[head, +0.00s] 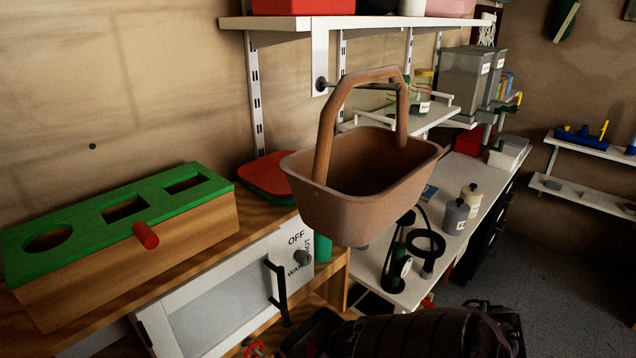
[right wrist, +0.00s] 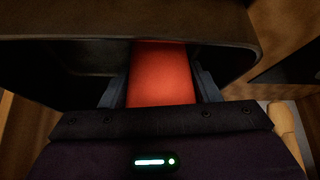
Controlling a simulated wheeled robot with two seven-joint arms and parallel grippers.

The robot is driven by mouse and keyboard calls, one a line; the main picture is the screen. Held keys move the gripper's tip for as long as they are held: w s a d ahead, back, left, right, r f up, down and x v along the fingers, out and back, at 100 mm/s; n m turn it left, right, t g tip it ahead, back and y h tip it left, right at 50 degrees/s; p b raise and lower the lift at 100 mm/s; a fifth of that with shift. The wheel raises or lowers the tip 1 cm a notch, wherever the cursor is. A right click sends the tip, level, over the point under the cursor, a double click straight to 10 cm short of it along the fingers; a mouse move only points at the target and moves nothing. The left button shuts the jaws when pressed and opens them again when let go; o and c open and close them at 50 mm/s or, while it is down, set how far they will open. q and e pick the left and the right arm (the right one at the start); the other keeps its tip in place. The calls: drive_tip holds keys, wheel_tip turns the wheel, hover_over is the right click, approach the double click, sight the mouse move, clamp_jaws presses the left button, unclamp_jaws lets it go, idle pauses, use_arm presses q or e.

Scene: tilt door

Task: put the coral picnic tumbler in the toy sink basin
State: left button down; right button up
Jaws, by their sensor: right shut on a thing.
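The coral picnic tumbler (right wrist: 160,75) shows in the right wrist view as a smooth red-orange shape, with its far end hidden. My right gripper (right wrist: 160,88) is shut on it, one finger at each side. A dark rounded rim (right wrist: 235,20) passes above and around the fingers, with a shadowed hollow inside it. In the head view my dark right arm shows at the bottom centre, and I cannot make out the tumbler there. I cannot identify a toy sink basin in either view. My left gripper is not in view.
A white cabinet door (head: 215,305) with a black handle is at lower left. A green-topped wooden box (head: 120,260) with a red peg stands on the wooden top. A brown basket (head: 350,210) hangs at centre. Bottles (head: 456,215) stand on the white counter behind.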

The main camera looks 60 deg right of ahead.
drive_tip(key=shift+f, duration=0.2)
drive_tip(key=o, duration=1.1)
drive_tip(key=shift+c, duration=0.2)
drive_tip(key=p+v, duration=0.2)
drive_tip(key=v, duration=0.5)
drive_tip(key=shift+s+r, duration=0.2)
drive_tip(key=shift+r, duration=0.15)
